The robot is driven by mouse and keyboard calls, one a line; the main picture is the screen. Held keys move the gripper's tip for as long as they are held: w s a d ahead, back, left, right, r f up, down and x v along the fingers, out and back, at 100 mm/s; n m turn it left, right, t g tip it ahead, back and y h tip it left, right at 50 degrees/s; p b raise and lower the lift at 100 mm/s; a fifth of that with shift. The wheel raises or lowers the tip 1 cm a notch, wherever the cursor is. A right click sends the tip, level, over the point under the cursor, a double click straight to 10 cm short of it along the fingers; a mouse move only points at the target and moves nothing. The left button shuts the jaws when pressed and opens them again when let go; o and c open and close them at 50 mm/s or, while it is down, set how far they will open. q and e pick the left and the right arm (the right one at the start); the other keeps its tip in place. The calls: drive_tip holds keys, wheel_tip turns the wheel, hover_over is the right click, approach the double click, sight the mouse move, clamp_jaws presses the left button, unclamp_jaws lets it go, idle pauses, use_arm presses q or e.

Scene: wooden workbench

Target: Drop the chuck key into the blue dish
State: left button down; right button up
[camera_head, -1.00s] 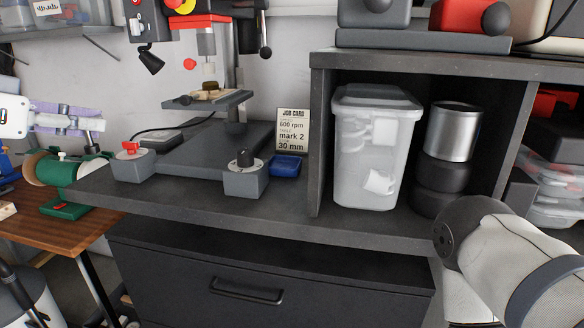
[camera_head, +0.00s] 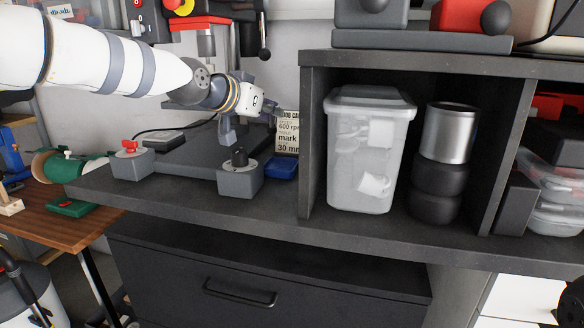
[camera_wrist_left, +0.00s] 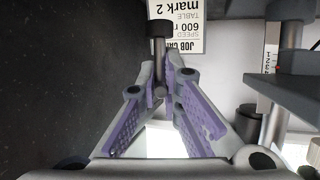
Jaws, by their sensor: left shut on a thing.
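The chuck key (camera_wrist_left: 159,45), a metal shaft with a dark end, is between the fingertips of my left gripper (camera_wrist_left: 162,88) in the left wrist view. In the head view that gripper (camera_head: 258,116) is shut, in front of the wall, above and slightly left of the blue dish. The key cannot be made out clearly there. The blue dish (camera_head: 282,169) sits on the bench below the job card, left of the shelf unit; its inside is hard to see. The dish does not show in the wrist view. My right gripper is out of view.
The job card (camera_head: 288,132) stands behind the dish. A grey box with a black knob (camera_head: 240,178) stands left of the dish. The shelf's side wall (camera_head: 307,150) rises close on the right. The drill press base (camera_head: 190,155) is behind left. The front bench strip is clear.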

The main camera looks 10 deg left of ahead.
sight(269, 128)
use_arm(q)
drive_tip(key=f, duration=0.3)
drive_tip(key=shift+w+f, duration=0.2)
drive_tip(key=shift+s+f, duration=0.1)
drive_tip(key=shift+f, duration=0.3)
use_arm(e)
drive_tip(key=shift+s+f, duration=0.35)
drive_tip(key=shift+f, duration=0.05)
use_arm(q)
drive_tip(key=c, duration=1.7)
unclamp_jaws()
drive_tip(key=v, duration=0.6)
drive_tip(key=shift+s+a+r, duration=0.1)
drive_tip(key=shift+s+r, duration=0.15)
drive_tip(key=shift+s, duration=0.05)
drive_tip(key=shift+s+a+r, duration=0.1)
drive_tip(key=shift+s+a, duration=0.05)
drive_tip(key=shift+s, duration=0.3)
